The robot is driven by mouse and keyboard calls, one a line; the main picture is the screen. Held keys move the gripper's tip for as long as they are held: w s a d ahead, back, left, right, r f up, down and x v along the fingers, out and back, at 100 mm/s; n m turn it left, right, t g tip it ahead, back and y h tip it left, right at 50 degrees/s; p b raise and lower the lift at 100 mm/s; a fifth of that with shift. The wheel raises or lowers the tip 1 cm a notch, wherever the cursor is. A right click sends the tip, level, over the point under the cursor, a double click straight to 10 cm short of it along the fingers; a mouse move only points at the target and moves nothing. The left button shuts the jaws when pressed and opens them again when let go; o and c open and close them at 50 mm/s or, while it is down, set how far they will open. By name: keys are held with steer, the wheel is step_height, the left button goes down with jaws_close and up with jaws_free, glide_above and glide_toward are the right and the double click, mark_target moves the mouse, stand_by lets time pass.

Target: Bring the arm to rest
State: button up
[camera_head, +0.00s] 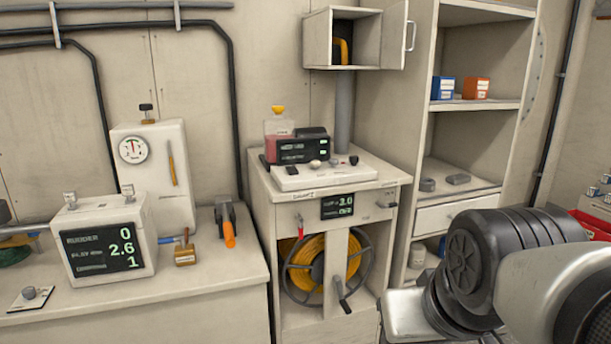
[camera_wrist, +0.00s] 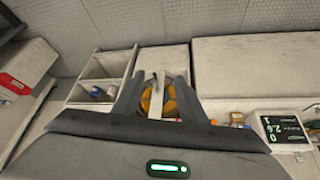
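My arm shows at the lower right of the head view, with a dark ribbed joint and pale links, in front of the shelf unit. My gripper is outside the head view. In the wrist view my gripper (camera_wrist: 158,76) has its two dark fingers apart, with a clear gap between them. I see nothing held in the gap. The cabinet with the yellow hose reel (camera_wrist: 170,102) shows beyond and between the fingers, apart from them. A green light strip glows on the gripper body.
The cabinet (camera_head: 262,215) holds the yellow hose reel (camera_head: 306,262). The shelf unit (camera_head: 470,105) stands right of it, close behind my arm. The left bench (camera_head: 215,270) carries a display box (camera_head: 103,240) and an orange-handled tool (camera_head: 228,233). A red bin (camera_head: 590,222) is at far right.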

step_height(320, 180, up, 28)
steer(key=s+p, duration=0.1)
steer(key=p, duration=2.7)
steer(key=shift+s+a+f, duration=0.15)
steer(key=shift+s+f, duration=0.05)
steer(key=shift+s, duration=0.05)
